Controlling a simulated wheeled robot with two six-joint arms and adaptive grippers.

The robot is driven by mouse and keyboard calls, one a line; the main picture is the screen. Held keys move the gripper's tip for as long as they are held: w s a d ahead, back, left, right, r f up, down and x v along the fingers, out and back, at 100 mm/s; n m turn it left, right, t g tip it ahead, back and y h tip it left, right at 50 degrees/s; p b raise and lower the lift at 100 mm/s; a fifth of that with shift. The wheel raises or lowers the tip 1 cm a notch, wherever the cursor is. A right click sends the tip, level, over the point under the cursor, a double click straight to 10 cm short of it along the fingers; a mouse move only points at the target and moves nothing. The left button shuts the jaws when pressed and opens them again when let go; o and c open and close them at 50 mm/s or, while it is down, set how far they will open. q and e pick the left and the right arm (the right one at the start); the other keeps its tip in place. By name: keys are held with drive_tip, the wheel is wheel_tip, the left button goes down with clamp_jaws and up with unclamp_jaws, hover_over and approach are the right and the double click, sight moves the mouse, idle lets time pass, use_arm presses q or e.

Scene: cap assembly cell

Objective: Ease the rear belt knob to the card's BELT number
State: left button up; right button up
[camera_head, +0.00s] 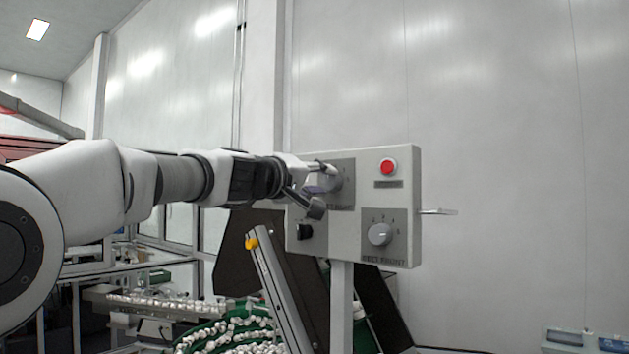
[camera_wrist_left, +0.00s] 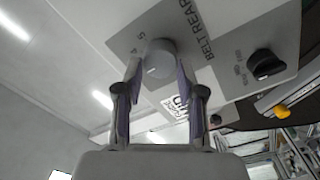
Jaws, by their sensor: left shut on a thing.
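The rear belt knob (camera_wrist_left: 160,56) is a round light-grey knob on a grey plate lettered BELT REAR in the left wrist view. A short pale line shows near its rim, and the numbers 4 and 5 are readable beside it. My left gripper (camera_wrist_left: 159,72) is shut on the knob, one finger on each side. In the head view the left gripper (camera_head: 322,187) covers much of that knob and its plate (camera_head: 346,166). A white printed label (camera_wrist_left: 174,105) is partly hidden behind the fingers; I cannot read a BELT number on it. My right gripper is not in view.
The control box (camera_head: 360,158) also carries a red button (camera_head: 388,167), the front belt knob (camera_head: 380,234) and a black switch (camera_head: 305,231). A thin plate (camera_head: 437,212) sticks out at its right side. A rail with a yellow end (camera_head: 251,243) stands below.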

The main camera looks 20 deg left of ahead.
sight(334, 152)
use_arm(q)
drive_tip(key=shift+d+f, duration=0.1)
idle(0.4)
drive_tip(key=o, duration=1.1)
drive_tip(key=shift+w+d, duration=0.1)
drive_tip(key=shift+w, duration=0.05)
drive_tip(key=shift+o, duration=0.2)
drive_tip(key=shift+w+d+f, duration=0.2)
drive_tip(key=shift+w+d, duration=0.4)
drive_tip(key=shift+w, duration=0.1)
drive_tip(key=shift+s+a+r, duration=0.1)
drive_tip(key=shift+s+a, duration=0.05)
drive_tip(key=r, duration=0.6)
drive_tip(key=shift+w+a+r, duration=0.2)
drive_tip(key=shift+w+a, duration=0.05)
drive_tip(key=shift+a, duration=0.1)
drive_tip(key=shift+d+r, duration=0.2)
drive_tip(key=shift+r, duration=0.6)
drive_tip(key=shift+d+r, duration=0.2)
drive_tip(key=shift+r, duration=0.6)
